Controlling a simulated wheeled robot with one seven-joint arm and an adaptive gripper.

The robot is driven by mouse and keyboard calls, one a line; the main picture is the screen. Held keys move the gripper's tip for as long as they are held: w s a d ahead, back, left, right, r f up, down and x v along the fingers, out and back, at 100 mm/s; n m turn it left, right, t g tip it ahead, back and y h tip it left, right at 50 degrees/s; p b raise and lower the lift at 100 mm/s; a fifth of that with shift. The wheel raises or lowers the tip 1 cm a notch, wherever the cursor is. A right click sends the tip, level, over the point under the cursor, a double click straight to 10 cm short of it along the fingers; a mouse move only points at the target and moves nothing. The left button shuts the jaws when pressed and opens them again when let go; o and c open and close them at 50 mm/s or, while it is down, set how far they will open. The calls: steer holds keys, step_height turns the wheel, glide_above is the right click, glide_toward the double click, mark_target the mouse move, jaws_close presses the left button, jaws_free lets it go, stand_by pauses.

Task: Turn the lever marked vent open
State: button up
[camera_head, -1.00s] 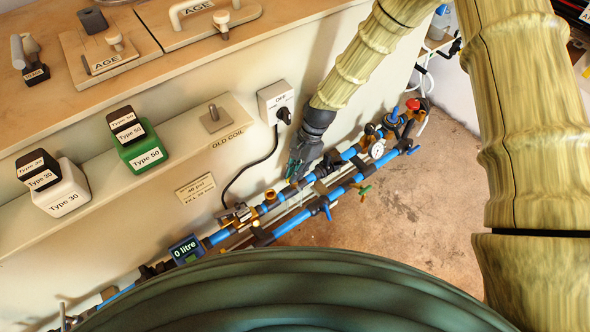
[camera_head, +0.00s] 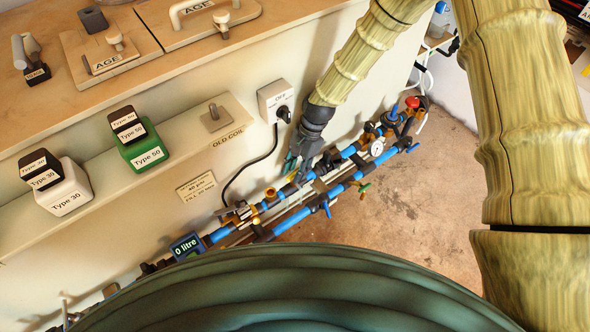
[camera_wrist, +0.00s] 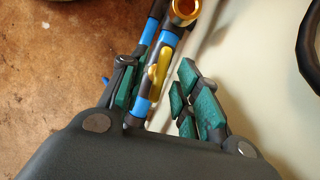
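My gripper (camera_head: 302,168) reaches down to the blue pipe assembly (camera_head: 279,225) along the foot of the wall. In the wrist view my gripper (camera_wrist: 160,95) is open, with green pads on both fingers. A yellow lever (camera_wrist: 160,68) on a blue-and-black pipe lies between the fingers, nearer the left one, and lines up roughly with the pipe. I see no clear grip on it. No vent marking is readable, so I cannot tell which lever bears it. In the head view the fingers partly hide the pipe there.
A blue-handled valve (camera_head: 327,209), a green handle (camera_head: 364,188), a pressure gauge (camera_head: 377,148) and a "0 litre" meter (camera_head: 187,247) sit along the pipes. A wall switch box (camera_head: 276,98) with a hanging cable is close to my gripper. Bare floor (camera_head: 400,225) lies to the right.

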steer(key=v, duration=1.1)
steer(key=shift+r, duration=0.25)
steer(key=shift+w+d, duration=0.1)
